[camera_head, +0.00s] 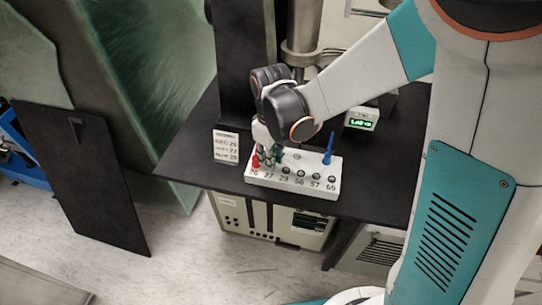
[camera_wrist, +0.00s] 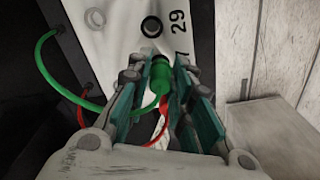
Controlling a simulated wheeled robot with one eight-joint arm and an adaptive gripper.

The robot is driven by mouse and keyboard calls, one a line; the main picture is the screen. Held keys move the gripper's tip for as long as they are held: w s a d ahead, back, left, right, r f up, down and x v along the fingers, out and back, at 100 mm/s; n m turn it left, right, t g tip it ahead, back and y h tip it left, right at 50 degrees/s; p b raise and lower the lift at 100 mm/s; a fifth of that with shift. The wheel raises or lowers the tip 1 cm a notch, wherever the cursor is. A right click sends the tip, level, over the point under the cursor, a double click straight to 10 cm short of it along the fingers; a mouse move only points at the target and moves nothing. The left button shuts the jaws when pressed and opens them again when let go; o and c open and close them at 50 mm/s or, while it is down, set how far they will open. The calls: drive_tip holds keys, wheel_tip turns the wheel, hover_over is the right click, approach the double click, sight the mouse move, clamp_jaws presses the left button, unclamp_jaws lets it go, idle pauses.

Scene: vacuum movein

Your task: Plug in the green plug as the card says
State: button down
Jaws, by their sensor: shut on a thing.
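The green plug (camera_wrist: 160,77) is between the teal fingers of my gripper (camera_wrist: 160,95) in the wrist view, with its green cable looping to the left. My gripper (camera_head: 268,158) is shut on it, low over the left end of the white socket block (camera_head: 300,184). The plug is at the hole by the partly hidden label 27; I cannot tell whether it is in the hole or just above. The hole by label 29 (camera_wrist: 151,27) is empty. The white card (camera_head: 226,147) stands left of the block; its lines end in numbers, but its words are too small to read.
A red plug (camera_head: 256,161) stands at label 26, close beside my gripper. A blue plug (camera_head: 329,149) stands at the block's right end. A small box with a green display (camera_head: 361,120) is behind. The black table (camera_head: 195,160) is bare at left.

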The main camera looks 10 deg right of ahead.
drive_tip(key=shift+f+b, duration=0.6)
drive_tip(key=shift+f, duration=0.25)
idle(0.3)
drive_tip(key=c, duration=1.3)
unclamp_jaws()
drive_tip(key=shift+c, duration=0.2)
drive_tip(key=shift+r, duration=0.15)
drive_tip(key=shift+r, duration=3.65)
drive_tip(key=r, duration=0.2)
drive_tip(key=shift+a+r+t+y+p, duration=0.3)
drive_tip(key=shift+a+r+p, duration=0.05)
drive_tip(key=s+d+r+m+t+p, duration=0.6)
drive_tip(key=s+d+r+m, duration=0.3)
drive_tip(key=s+d+r, duration=0.4)
wheel_tip(320, 180, up, 2)
drive_tip(key=shift+d+r+t+p, duration=0.15)
drive_tip(key=shift+d+t+p, duration=0.15)
drive_tip(key=shift+d+p, duration=0.55)
